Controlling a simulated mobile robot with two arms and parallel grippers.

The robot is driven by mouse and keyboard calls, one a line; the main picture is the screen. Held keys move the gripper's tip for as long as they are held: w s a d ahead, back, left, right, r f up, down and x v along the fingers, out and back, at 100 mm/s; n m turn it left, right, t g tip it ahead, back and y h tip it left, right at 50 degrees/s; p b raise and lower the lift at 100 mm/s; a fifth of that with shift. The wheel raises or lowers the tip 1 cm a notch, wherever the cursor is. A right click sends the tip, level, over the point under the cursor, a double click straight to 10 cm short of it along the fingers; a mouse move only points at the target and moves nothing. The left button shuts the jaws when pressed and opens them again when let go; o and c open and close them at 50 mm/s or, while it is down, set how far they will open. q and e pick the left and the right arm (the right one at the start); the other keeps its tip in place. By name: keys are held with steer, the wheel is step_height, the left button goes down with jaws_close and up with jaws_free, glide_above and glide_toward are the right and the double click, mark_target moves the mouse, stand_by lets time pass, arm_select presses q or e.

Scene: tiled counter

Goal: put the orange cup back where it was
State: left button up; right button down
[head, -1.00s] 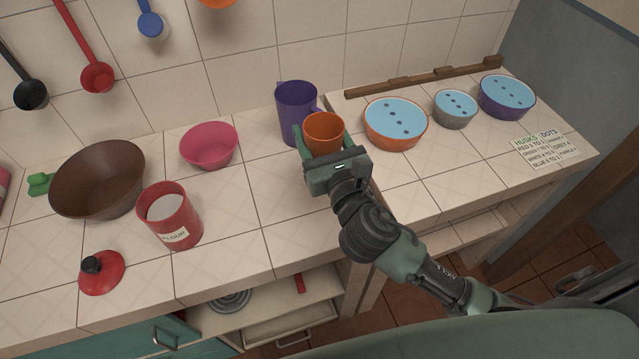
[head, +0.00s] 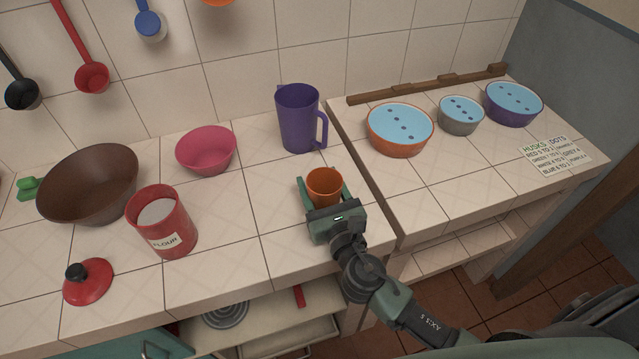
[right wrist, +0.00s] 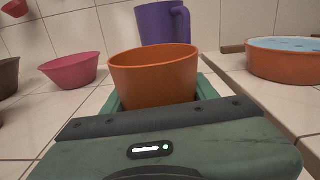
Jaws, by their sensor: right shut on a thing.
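The orange cup (head: 324,186) is upright between the fingers of my right gripper (head: 325,190), which is shut on it. In the head view it is over the counter's front part, in front of the purple mug. I cannot tell whether its base touches the tiles. In the right wrist view the cup (right wrist: 155,76) fills the middle, with a green finger on each side, and its lower part is hidden by the gripper body. My left gripper does not show.
A purple mug (head: 297,122) stands behind the cup. Left are a pink bowl (head: 205,153), a brown bowl (head: 85,190), a red flour canister (head: 172,240) and a red lid (head: 88,281). Blue-topped bowls, the nearest orange (head: 399,142), stand on the raised counter at right. Tiles left of the cup are clear.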

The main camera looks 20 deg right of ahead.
steer(key=shift+c, duration=2.2)
jaws_free()
steer(key=shift+f, duration=0.1)
steer(key=s+b, duration=0.2)
steer(key=s, duration=0.9)
steer(key=shift+d+b, duration=0.15)
steer(key=shift+b, duration=0.2)
steer(key=shift+s+r, duration=0.2)
steer(key=shift+s, duration=0.3)
